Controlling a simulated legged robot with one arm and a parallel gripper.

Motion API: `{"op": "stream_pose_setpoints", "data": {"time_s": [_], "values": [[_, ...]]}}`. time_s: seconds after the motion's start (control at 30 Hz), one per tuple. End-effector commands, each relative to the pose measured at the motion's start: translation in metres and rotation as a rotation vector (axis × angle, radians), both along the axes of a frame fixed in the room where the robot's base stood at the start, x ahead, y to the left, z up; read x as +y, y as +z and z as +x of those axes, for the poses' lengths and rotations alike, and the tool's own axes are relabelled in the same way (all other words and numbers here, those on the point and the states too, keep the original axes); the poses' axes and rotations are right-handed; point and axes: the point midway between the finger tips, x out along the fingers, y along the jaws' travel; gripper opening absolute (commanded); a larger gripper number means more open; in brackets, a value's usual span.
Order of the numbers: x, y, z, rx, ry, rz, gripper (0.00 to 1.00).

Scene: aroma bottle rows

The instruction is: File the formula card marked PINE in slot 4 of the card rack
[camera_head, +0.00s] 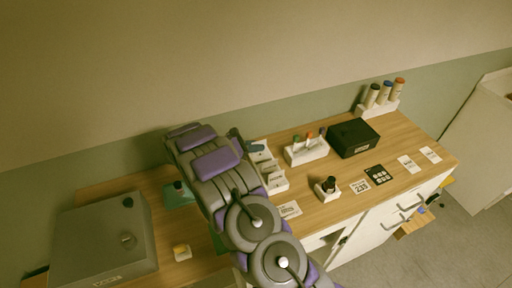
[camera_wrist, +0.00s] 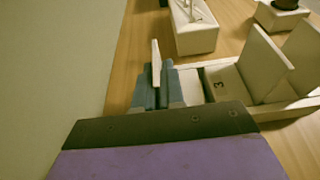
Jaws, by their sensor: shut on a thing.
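My gripper (camera_wrist: 165,85) is shut on a thin pale card (camera_wrist: 156,62), seen almost edge-on in the wrist view; its marking cannot be read. The card rack (camera_wrist: 290,110) is white, and a slot marked 3 shows to the right of my fingers. Two cards (camera_wrist: 264,62) stand tilted in the rack further right. My fingers and the held card are at the rack's left end, and the fingers hide part of it; I cannot tell whether the card touches the rack. In the head view my gripper (camera_head: 250,146) is at the far end of the rack (camera_head: 276,184).
A white vial holder (camera_head: 307,153) and a black box (camera_head: 353,138) stand right of the rack. A small dark bottle (camera_head: 328,184) sits in a white base nearby. Flat cards (camera_head: 408,164) lie toward the right end. A grey box (camera_head: 100,240) stands left. The wall is close behind.

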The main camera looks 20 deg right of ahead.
Motion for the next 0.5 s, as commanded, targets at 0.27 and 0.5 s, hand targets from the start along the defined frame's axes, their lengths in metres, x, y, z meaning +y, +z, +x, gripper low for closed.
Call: {"op": "stream_pose_setpoints", "data": {"time_s": [0.27,0.5], "values": [[0.0002,-0.0005,0.0005,-0.001,0.001,0.001,0.0],[-0.0002,-0.0009,0.0004,-0.003,0.001,0.002,0.29]]}}
